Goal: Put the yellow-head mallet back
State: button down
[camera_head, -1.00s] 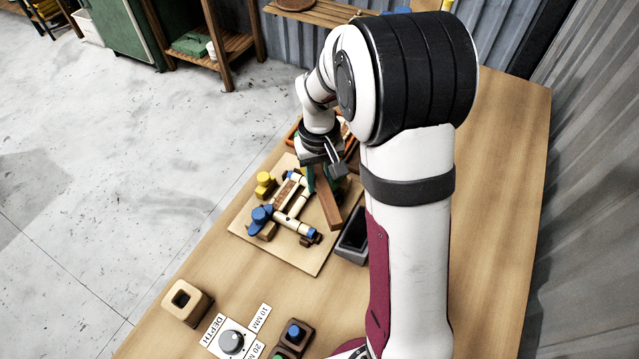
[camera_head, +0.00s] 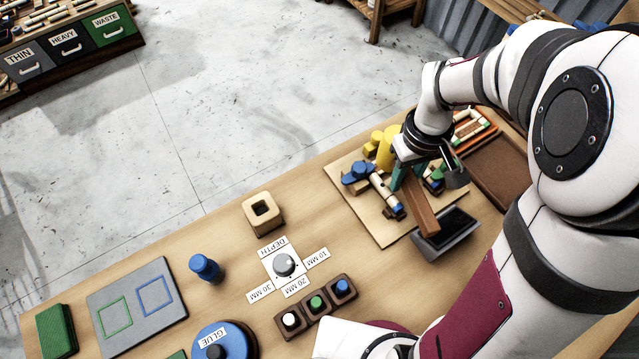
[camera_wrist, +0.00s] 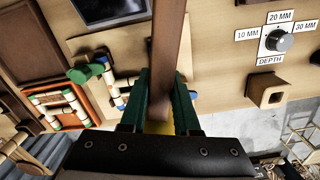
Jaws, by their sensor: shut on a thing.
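The yellow-head mallet is in my gripper (camera_head: 408,182). Its brown handle (camera_head: 420,208) sticks out tilted toward the near side, and part of its yellow head (camera_head: 386,152) shows behind the fingers. In the wrist view the handle (camera_wrist: 170,45) runs up between my green fingers (camera_wrist: 160,100), with a bit of yellow (camera_wrist: 158,127) below it. The gripper is shut on the mallet above the right part of a light wooden board (camera_head: 372,222). A square wooden block with a hole (camera_head: 263,212) stands on the table, left of the board; it also shows in the wrist view (camera_wrist: 268,90).
A dark grey tray (camera_head: 447,236) lies just under the handle end. Table between block and board is clear.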

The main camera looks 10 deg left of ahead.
jog(key=s+a+n, duration=0.2)
jog(key=s+n, duration=0.1)
send_over(326, 213)
jog(key=f, duration=0.7)
jog(key=shift+d+f, duration=0.15)
jog(key=shift+d, duration=0.25)
jog(key=f, duration=0.3)
jog(key=shift+a+f, duration=0.4)
jog(key=shift+f, duration=0.3)
jog(key=c, duration=0.6)
grip_release()
jog(key=shift+f, duration=0.15)
jog(key=shift+c, duration=0.2)
